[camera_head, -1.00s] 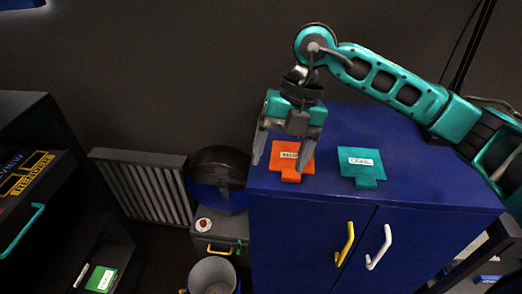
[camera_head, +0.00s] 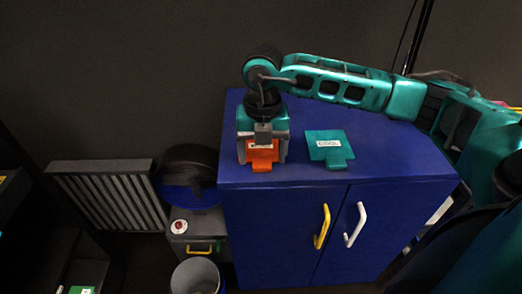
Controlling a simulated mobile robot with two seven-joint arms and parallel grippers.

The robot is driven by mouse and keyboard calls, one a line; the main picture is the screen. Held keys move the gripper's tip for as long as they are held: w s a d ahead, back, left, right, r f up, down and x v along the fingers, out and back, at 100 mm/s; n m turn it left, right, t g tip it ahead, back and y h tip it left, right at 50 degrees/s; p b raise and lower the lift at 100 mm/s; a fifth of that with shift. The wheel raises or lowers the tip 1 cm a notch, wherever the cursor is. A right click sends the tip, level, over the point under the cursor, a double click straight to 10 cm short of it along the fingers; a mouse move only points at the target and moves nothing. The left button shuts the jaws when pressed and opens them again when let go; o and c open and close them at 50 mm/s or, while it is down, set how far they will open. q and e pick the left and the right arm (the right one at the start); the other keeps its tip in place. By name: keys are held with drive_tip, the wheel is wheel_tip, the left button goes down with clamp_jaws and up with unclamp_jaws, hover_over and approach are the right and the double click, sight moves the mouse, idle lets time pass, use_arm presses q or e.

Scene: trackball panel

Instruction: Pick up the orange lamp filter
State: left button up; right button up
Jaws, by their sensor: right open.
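The orange lamp filter (camera_head: 262,158) lies flat on top of the blue cabinet (camera_head: 290,230), near its front left edge, with a white label partly hidden by my gripper. My right gripper (camera_head: 263,157) points down over it. Its two fingers are open, one on the left and one on the right of the filter. The picture does not show clearly whether the fingers touch it. My left gripper is not in view.
A teal filter (camera_head: 329,145) with a white label lies on the cabinet top to the right. The cabinet has a yellow handle (camera_head: 322,227) and a white handle (camera_head: 355,225). A bucket (camera_head: 196,278), a small grey drawer unit (camera_head: 190,233) and a slatted panel (camera_head: 108,195) stand left.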

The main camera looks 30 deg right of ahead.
drive_tip(key=shift+f, duration=1.45)
drive_tip(key=shift+c, duration=0.4)
drive_tip(key=c, duration=1)
drive_tip(key=shift+o, duration=0.2)
drive_tip(key=shift+r, duration=0.2)
